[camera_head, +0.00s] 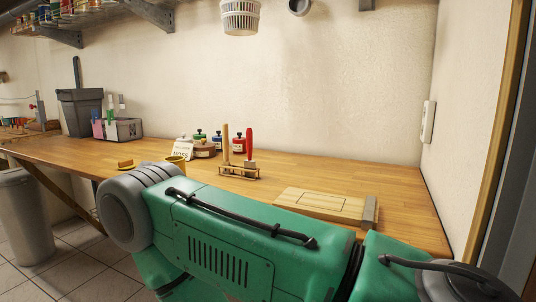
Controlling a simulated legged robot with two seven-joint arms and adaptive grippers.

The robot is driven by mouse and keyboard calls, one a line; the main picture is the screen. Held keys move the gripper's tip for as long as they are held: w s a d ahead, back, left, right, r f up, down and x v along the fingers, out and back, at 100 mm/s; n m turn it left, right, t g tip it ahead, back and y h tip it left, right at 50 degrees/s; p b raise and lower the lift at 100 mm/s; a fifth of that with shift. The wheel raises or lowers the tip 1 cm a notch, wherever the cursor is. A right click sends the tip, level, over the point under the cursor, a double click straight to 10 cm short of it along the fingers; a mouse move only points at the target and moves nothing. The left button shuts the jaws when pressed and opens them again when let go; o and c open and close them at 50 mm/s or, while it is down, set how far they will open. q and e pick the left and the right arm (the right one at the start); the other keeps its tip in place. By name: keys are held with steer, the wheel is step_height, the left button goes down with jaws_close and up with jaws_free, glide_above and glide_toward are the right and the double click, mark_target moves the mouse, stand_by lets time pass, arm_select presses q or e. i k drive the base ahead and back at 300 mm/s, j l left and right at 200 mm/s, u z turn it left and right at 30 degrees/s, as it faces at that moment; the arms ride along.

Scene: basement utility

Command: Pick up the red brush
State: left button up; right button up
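A red-handled tool (249,143), which looks like the red brush, stands upright in a small wooden rack (239,173) on the wooden workbench. A tool with a pale wooden handle (226,143) stands beside it on the left in the same rack. The lower end of the red tool is small in view and its bristles cannot be made out. Neither of my grippers shows in the head view. A large green part of my own body with black cables fills the bottom of the view and hides the bench's front edge there.
A grey bin (81,112) and caddy (118,129) stand at left. Bare bench lies behind the board.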

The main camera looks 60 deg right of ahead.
mark_target(249, 163)
steer(key=l+z, duration=0.15)
steer(key=z, duration=1)
steer(key=k+j+z, duration=0.1)
steer(key=z, duration=0.6)
steer(key=i+j, duration=0.15)
steer(key=j, duration=0.25)
steer(key=i+j, duration=0.1)
steer(key=j, duration=0.3)
steer(key=i+j, duration=0.15)
steer(key=j, duration=0.25)
steer(key=i+j+z, duration=0.1)
steer(key=j, duration=0.3)
